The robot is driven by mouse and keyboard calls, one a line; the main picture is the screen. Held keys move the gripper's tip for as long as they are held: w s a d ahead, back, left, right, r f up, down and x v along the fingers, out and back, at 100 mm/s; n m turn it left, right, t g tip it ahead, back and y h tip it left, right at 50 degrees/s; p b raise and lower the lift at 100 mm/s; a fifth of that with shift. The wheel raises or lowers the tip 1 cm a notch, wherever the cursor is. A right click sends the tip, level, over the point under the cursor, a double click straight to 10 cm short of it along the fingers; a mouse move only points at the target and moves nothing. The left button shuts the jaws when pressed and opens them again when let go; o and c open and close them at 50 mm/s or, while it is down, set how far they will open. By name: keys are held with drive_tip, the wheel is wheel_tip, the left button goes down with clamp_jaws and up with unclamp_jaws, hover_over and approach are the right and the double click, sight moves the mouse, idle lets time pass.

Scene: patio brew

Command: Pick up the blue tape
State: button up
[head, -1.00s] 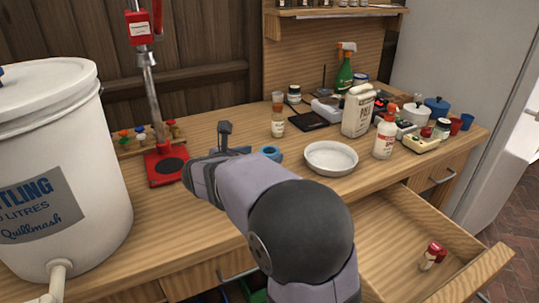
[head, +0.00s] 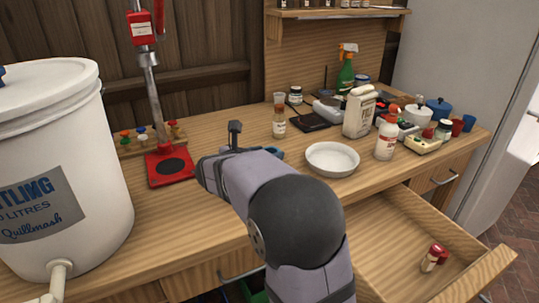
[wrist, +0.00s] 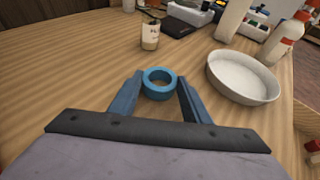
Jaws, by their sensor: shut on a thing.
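The blue tape (wrist: 159,93) is a small thick ring between the two blue fingers of my gripper (wrist: 159,76) in the wrist view. My gripper is shut on it, with a finger at each side. In the head view only a part of the blue tape (head: 274,152) shows behind my arm, left of the white dish. The fingers are mostly hidden there. I cannot tell whether the tape touches the bench or is just above it.
A white round dish (head: 332,159) stands close on the right. A small bottle (head: 279,124) stands behind. A red-based stand (head: 170,166) and a large white bucket (head: 62,160) are on the left. An open drawer (head: 400,235) juts out at front right.

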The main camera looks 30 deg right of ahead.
drive_tip(key=shift+r, duration=0.15)
wheel_tip(320, 180, up, 10)
drive_tip(key=p, duration=0.3)
